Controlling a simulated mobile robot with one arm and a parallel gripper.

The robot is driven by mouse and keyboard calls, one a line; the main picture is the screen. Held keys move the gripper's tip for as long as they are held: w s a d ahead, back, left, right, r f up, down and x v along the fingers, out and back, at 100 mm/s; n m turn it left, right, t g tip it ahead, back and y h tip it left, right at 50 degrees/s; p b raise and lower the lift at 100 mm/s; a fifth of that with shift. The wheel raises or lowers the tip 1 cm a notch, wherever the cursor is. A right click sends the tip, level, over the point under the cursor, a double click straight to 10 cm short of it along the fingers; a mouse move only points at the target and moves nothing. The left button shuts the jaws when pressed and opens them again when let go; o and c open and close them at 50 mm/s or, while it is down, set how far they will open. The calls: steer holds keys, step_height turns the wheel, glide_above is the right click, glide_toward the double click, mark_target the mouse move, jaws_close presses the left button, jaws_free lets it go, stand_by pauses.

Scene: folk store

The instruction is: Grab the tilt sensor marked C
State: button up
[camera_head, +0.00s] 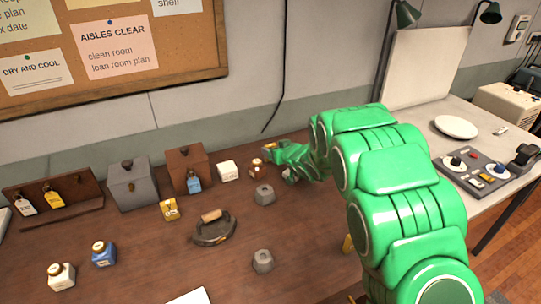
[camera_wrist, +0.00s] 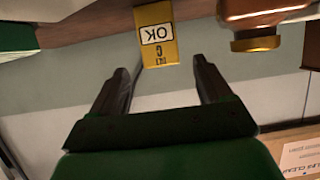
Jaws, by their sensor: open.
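A yellow block (camera_wrist: 156,35) with an "OK" label and a "C" marking appears upside down in the wrist view, and looks like the tilt sensor. It lies just beyond the gap between my fingertips. My gripper (camera_wrist: 160,66) is open with one dark finger on each side of that gap; the fingers do not visibly touch the block. In the head view my gripper (camera_head: 275,153) is at the back of the wooden table, and a small yellow patch (camera_head: 267,148) shows at its tip. My gripper partly hides that spot.
A small brown bottle (camera_head: 256,168) stands close to my gripper; a brown bottle with a gold cap (camera_wrist: 256,38) shows in the wrist view. The wall is close behind.

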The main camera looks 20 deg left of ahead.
mark_target(271, 146)
steer(key=shift+x, duration=2.45)
steer(key=shift+a, duration=0.1)
steer(key=shift+r, duration=0.1)
steer(key=shift+c, duration=0.3)
steer(key=c, duration=1)
